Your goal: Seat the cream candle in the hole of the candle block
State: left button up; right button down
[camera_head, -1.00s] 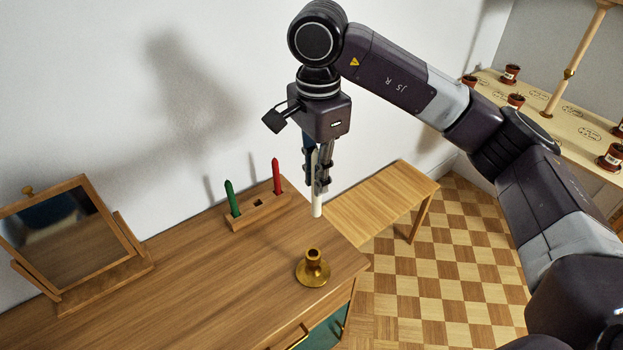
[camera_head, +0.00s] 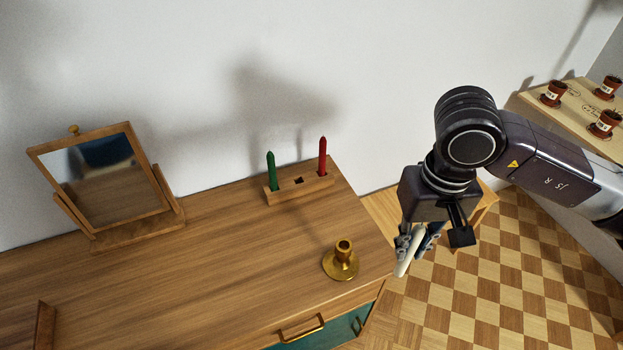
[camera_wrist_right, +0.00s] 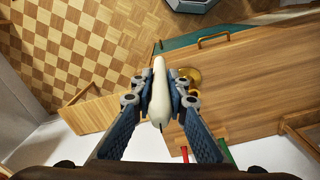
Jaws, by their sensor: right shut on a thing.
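The candle block (camera_head: 300,192) is a wooden bar at the back right of the dresser top. A green candle (camera_head: 271,171) stands in its left end and a red candle (camera_head: 322,156) in its right end. The dark square hole (camera_head: 298,181) between them is empty. My right gripper (camera_head: 410,252) is shut on the cream candle (camera_head: 403,266), off the right edge of the dresser. The candle tilts in the head view, its lower end toward the lower left. In the right wrist view the cream candle (camera_wrist_right: 160,92) lies between both fingers (camera_wrist_right: 159,98). My left gripper is not in view.
A brass candle holder (camera_head: 341,262) stands on the dresser top (camera_head: 220,260) near its right front. A tilting mirror (camera_head: 104,185) stands at the left. A wooden bench (camera_head: 380,209) and checkered floor lie to the right. Potted plants (camera_head: 552,92) stand on a far table.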

aim_at(291, 187)
jog(key=i+l+u, duration=0.15)
jog(key=l, duration=0.2)
jog(key=i+l+u, duration=0.15)
jog(key=l, duration=0.25)
jog(key=i+l+u, duration=0.1)
jog(key=l, duration=0.25)
jog(key=u, duration=1.1)
